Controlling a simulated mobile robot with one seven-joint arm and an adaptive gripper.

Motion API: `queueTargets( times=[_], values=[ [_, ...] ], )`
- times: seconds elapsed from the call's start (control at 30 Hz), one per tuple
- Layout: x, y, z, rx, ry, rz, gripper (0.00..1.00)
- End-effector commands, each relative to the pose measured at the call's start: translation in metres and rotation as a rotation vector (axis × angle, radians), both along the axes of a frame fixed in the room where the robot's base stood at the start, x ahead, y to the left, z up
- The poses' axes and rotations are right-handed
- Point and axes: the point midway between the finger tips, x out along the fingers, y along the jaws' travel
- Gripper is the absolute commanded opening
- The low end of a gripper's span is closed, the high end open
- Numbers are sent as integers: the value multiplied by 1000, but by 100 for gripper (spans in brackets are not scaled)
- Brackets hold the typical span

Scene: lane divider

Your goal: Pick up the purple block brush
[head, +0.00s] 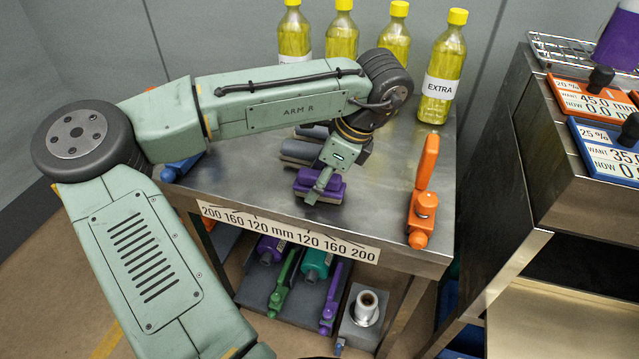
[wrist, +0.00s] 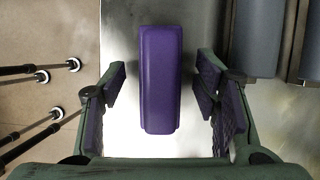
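The purple block brush (wrist: 160,80) lies upright in the wrist view, on a bright metal surface. In the head view my gripper (head: 320,187) is low over the metal cart top. Purple shows around its fingers there, and I cannot tell block from pads in that view.
Grey blocks (head: 300,150) lie close behind the gripper. Yellow bottles (head: 443,70) stand along the back. A blue tool (head: 180,168) is at the left edge.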

Motion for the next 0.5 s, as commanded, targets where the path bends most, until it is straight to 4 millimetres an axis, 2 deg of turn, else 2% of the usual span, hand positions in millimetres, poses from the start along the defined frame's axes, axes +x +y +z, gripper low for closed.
queueTargets(
  times=[0.07,0.5],
  values=[
    [0,0,0,0,0,0,49],
    [0,0,0,0,0,0,20]
  ],
)
